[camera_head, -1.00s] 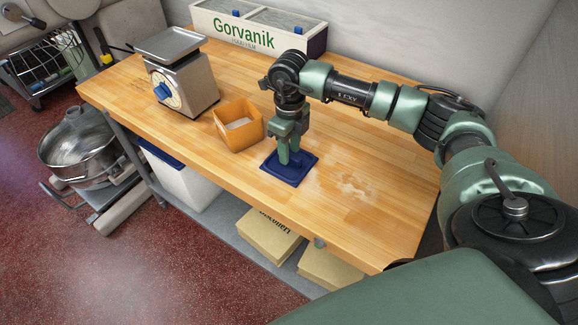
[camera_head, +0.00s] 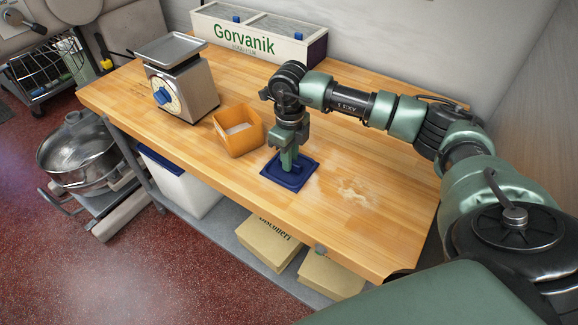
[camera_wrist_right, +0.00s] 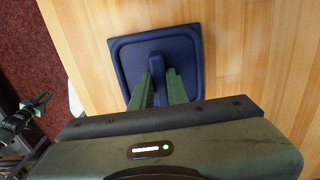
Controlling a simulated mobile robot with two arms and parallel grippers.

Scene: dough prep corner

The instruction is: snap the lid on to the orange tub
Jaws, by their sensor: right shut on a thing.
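The orange tub (camera_head: 238,136) stands open on the wooden table, with something pale inside. The dark blue square lid (camera_head: 298,178) lies flat on the table, to the right of the tub and nearer the table's front edge. My right gripper (camera_head: 289,166) points down over the lid and is shut on its raised middle handle. In the right wrist view the fingers (camera_wrist_right: 160,88) stand on both sides of the blue handle (camera_wrist_right: 156,62) of the lid (camera_wrist_right: 186,42). The lid appears to rest on the table. My left gripper is not in view.
A kitchen scale (camera_head: 180,85) stands left of the tub. A long box marked Gorvanik (camera_head: 250,40) stands at the back by the wall. A pale floury patch (camera_head: 354,190) lies right of the lid. The wooden table (camera_head: 350,240) is otherwise clear there.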

